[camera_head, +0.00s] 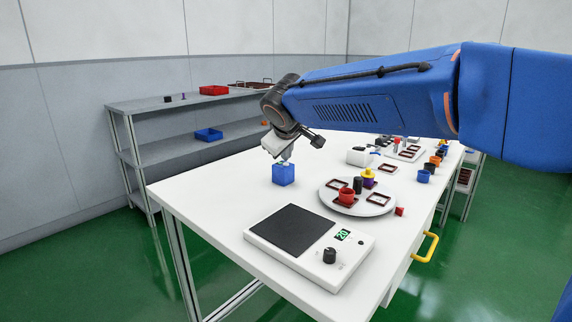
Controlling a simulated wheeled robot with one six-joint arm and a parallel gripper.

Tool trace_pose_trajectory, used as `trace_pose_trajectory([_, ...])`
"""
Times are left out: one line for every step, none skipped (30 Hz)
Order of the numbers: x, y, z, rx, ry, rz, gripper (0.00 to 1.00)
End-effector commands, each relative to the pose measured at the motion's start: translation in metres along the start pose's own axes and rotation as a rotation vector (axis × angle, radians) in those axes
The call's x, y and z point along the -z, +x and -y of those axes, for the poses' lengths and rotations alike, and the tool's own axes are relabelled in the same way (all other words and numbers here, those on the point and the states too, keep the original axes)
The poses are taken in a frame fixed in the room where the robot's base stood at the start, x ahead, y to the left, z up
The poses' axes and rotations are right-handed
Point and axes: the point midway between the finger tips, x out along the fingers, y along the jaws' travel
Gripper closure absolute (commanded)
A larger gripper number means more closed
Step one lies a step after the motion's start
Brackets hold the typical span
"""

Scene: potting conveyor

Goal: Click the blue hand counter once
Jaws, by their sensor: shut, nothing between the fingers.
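A blue block-shaped thing (283,175), which looks like the hand counter, stands on the white table near its left edge. My gripper (285,159) points down right over its top. The gripper's fingers are shut with nothing between them. The fingertips are very small here, and I cannot tell whether they touch the top of the counter. No button or digits on the counter can be made out.
A white device with a dark pad (290,231), a green display and a knob stands in front. A round grey turntable (376,209) carries several small pots and frames. A shelf (150,105) with red and blue trays stands behind left. Bare tabletop (215,195) lies left of the counter.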

Motion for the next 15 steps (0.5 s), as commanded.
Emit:
trace_pose_trajectory([-0.0003,0.0003,0.0002,0.0,0.0,0.0,1.0])
trace_pose_trajectory([-0.0004,0.0005,0.0004,0.0,0.0,0.0,1.0])
trace_pose_trajectory([-0.0006,0.0008,0.0006,0.0,0.0,0.0,1.0])
trace_pose_trajectory([-0.0007,0.001,0.0007,0.0,0.0,0.0,1.0])
trace_pose_trajectory([-0.0009,0.0012,0.0009,0.0,0.0,0.0,1.0])
trace_pose_trajectory([-0.0011,0.0015,0.0011,0.0,0.0,0.0,1.0])
trace_pose_trajectory([-0.0012,0.0017,0.0012,0.0,0.0,0.0,1.0])
trace_pose_trajectory([-0.0014,0.0019,0.0013,0.0,0.0,0.0,1.0])
trace_pose_trajectory([-0.0016,0.0022,0.0015,0.0,0.0,0.0,1.0])
trace_pose_trajectory([-0.0017,0.0024,0.0017,0.0,0.0,0.0,1.0])
trace_pose_trajectory([-0.0019,0.0026,0.0018,0.0,0.0,0.0,1.0])
trace_pose_trajectory([-0.0021,0.0029,0.0021,0.0,0.0,0.0,1.0])
trace_pose_trajectory([-0.0022,0.0031,0.0022,0.0,0.0,0.0,1.0])
trace_pose_trajectory([-0.0024,0.0033,0.0024,0.0,0.0,0.0,1.0])
trace_pose_trajectory([-0.0026,0.0036,0.0026,0.0,0.0,0.0,1.0])
